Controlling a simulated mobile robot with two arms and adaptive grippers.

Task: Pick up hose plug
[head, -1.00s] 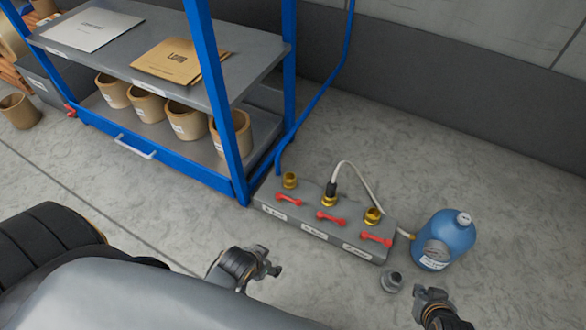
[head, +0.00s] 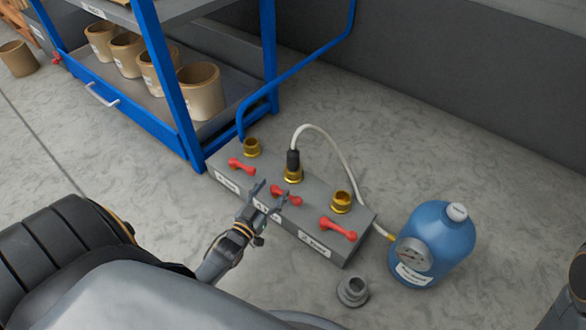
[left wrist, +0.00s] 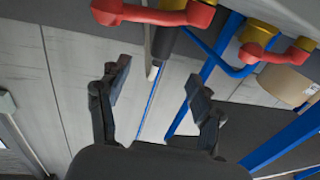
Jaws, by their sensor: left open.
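The hose plug (head: 293,160) is a black connector on the white hose (head: 333,143). It stands upright in the middle brass fitting (head: 293,176) of the grey manifold block (head: 222,158). In the left wrist view, the plug (left wrist: 163,42) shows near the top, between and beyond the fingers. My left gripper (head: 271,192) is open and empty, on the near side of the plug, by the middle red handle (head: 286,196). It also shows in the left wrist view (left wrist: 158,82). My right gripper is out of view.
A blue gas bottle (head: 440,240) with a gauge stands right of the block. A grey cap (head: 352,290) lies on the floor in front. Outer brass fittings (head: 252,148) (head: 342,203) are bare. The blue rack (head: 170,90) stands behind left.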

